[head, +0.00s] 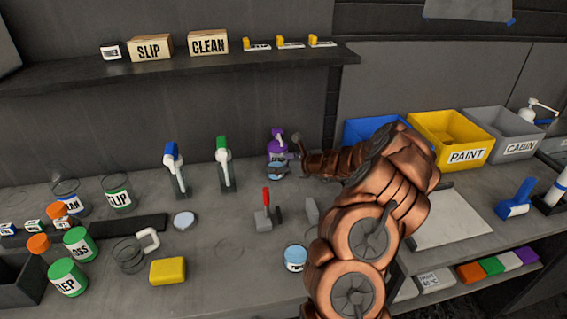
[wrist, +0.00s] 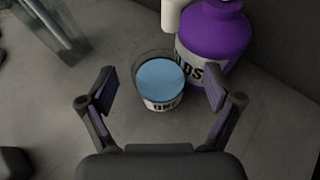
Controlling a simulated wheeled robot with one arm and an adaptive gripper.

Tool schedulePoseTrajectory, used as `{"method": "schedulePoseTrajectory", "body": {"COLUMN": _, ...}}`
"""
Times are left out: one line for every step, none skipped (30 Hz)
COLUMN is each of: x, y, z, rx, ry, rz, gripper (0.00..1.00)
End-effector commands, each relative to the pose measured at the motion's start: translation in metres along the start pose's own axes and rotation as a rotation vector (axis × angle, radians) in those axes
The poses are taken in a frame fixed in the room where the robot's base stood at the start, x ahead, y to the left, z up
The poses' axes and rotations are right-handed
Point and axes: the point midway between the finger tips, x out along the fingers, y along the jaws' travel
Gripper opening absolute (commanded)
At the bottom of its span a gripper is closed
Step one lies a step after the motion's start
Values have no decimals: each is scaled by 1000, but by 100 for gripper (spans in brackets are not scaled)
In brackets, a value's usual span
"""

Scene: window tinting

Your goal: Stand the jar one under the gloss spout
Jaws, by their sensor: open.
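A small clear jar with light-blue contents and a white label (wrist: 160,83) stands upright on the bench. The label is too unclear to read for certain. The jar also shows in the head view (head: 277,171), just in front of a purple pump bottle (head: 277,149). In the wrist view the purple bottle (wrist: 214,38) is right beside the jar, and its pale spout (wrist: 172,14) comes down toward the jar's far rim; I cannot tell if it is exactly over the opening. My gripper (wrist: 160,90) is open, its fingers on either side of the jar and apart from it.
A second blue-topped jar (head: 296,258) stands near the front. Blue (head: 172,165) and green (head: 224,165) pump bottles are left of the purple one. The yellow PAINT bin (head: 450,137) is right of my arm.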

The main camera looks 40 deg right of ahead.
Motion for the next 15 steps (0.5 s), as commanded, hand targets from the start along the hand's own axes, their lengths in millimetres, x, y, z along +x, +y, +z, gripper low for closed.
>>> {"method": "schedulePoseTrajectory", "body": {"x": 1, "y": 0, "z": 0, "rx": 0, "ry": 0, "rz": 0, "gripper": 90}}
{"method": "schedulePoseTrajectory", "body": {"x": 1, "y": 0, "z": 0, "rx": 0, "ry": 0, "rz": 0, "gripper": 90}}
{"method": "schedulePoseTrajectory", "body": {"x": 1, "y": 0, "z": 0, "rx": 0, "ry": 0, "rz": 0, "gripper": 90}}
{"method": "schedulePoseTrajectory", "body": {"x": 1, "y": 0, "z": 0, "rx": 0, "ry": 0, "rz": 0, "gripper": 90}}
{"method": "schedulePoseTrajectory", "body": {"x": 1, "y": 0, "z": 0, "rx": 0, "ry": 0, "rz": 0, "gripper": 90}}
{"method": "schedulePoseTrajectory", "body": {"x": 1, "y": 0, "z": 0, "rx": 0, "ry": 0, "rz": 0, "gripper": 90}}
{"method": "schedulePoseTrajectory", "body": {"x": 1, "y": 0, "z": 0, "rx": 0, "ry": 0, "rz": 0, "gripper": 90}}
{"method": "schedulePoseTrajectory", "body": {"x": 1, "y": 0, "z": 0, "rx": 0, "ry": 0, "rz": 0, "gripper": 90}}
{"method": "schedulePoseTrajectory", "body": {"x": 1, "y": 0, "z": 0, "rx": 0, "ry": 0, "rz": 0, "gripper": 88}}
{"method": "schedulePoseTrajectory", "body": {"x": 1, "y": 0, "z": 0, "rx": 0, "ry": 0, "rz": 0, "gripper": 85}}
{"method": "schedulePoseTrajectory", "body": {"x": 1, "y": 0, "z": 0, "rx": 0, "ry": 0, "rz": 0, "gripper": 82}}
{"method": "schedulePoseTrajectory", "body": {"x": 1, "y": 0, "z": 0, "rx": 0, "ry": 0, "rz": 0, "gripper": 78}}
{"method": "schedulePoseTrajectory", "body": {"x": 1, "y": 0, "z": 0, "rx": 0, "ry": 0, "rz": 1, "gripper": 75}}
{"method": "schedulePoseTrajectory", "body": {"x": 1, "y": 0, "z": 0, "rx": 0, "ry": 0, "rz": 0, "gripper": 72}}
{"method": "schedulePoseTrajectory", "body": {"x": 1, "y": 0, "z": 0, "rx": 0, "ry": 0, "rz": 0, "gripper": 68}}
